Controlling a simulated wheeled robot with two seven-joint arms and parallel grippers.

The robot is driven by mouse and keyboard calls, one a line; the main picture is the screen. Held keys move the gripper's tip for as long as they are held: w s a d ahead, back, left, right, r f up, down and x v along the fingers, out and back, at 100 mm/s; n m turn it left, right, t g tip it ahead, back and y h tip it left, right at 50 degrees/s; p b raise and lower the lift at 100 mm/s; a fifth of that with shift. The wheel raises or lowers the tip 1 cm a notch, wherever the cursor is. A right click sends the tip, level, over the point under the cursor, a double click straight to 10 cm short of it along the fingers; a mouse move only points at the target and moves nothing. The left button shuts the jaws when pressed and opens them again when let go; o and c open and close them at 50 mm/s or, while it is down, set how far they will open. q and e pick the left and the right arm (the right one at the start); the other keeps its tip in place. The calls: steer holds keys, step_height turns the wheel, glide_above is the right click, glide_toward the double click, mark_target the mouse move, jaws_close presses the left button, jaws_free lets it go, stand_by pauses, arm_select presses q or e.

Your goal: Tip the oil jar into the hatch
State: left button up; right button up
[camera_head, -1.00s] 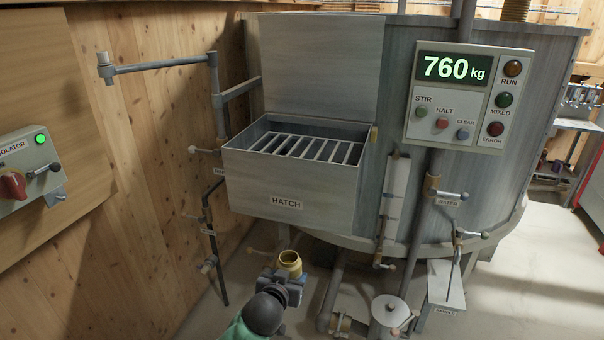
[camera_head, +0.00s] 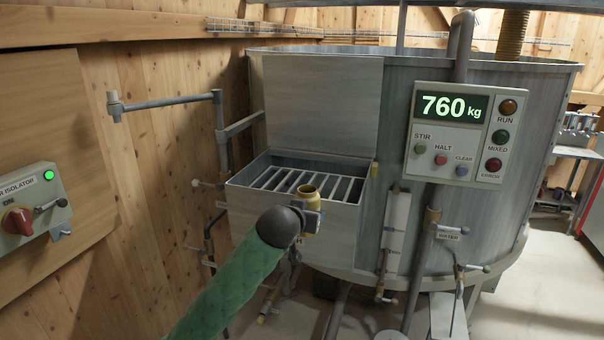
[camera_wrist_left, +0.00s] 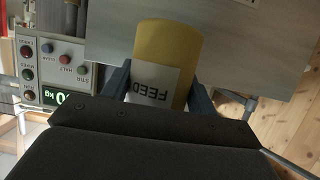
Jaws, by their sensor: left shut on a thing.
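The yellow jar (camera_head: 311,191), with its open mouth facing up, stands upright in my left gripper (camera_head: 308,208). The wrist view shows the same jar (camera_wrist_left: 170,45) between two blue-grey fingers (camera_wrist_left: 160,88), with a white label reading "FEED" upside down. The fingers are shut on it. The hatch (camera_head: 343,230) is a grey metal box with a barred grate across its top and its lid (camera_head: 322,105) raised behind. The jar shows in front of the hatch's front wall, its mouth near the rim's height. What is in the jar cannot be seen. My right gripper is out of view.
A control panel (camera_head: 457,133) reading 760 kg is right of the hatch on the large mixer tank (camera_head: 400,75). A horizontal pipe arm (camera_head: 165,103) projects left of the lid. An isolator box (camera_head: 30,208) is on the left wall. Pipes and valves hang below the tank.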

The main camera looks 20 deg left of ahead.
arm_select(q)
steer(key=w+d+r+m+h+p, duration=0.1)
steer(key=w+r, duration=0.3)
steer(key=r, duration=0.4)
steer(key=w+d+r+p, duration=0.15)
steer(key=w+r, duration=0.25)
steer(key=r, duration=0.4)
steer(key=w+r+m+h+p, duration=0.1)
steer(key=w+r+p, duration=0.1)
steer(key=w+r, duration=0.5)
steer(key=w+f+m+g+h, duration=0.1)
steer(key=w+f+m+h, duration=0.2)
steer(key=f, duration=1.3)
steer(key=shift+w+d+f+g+h, duration=0.2)
steer(key=shift+w+d+g+h, duration=0.1)
steer(key=shift+w+d+g, duration=0.25)
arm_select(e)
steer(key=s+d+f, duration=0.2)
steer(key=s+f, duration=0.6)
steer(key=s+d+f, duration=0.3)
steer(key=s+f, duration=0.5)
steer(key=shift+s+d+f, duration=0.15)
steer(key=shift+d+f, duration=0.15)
arm_select(q)
steer(key=shift+a+t, duration=0.15)
steer(key=shift+t, duration=0.1)
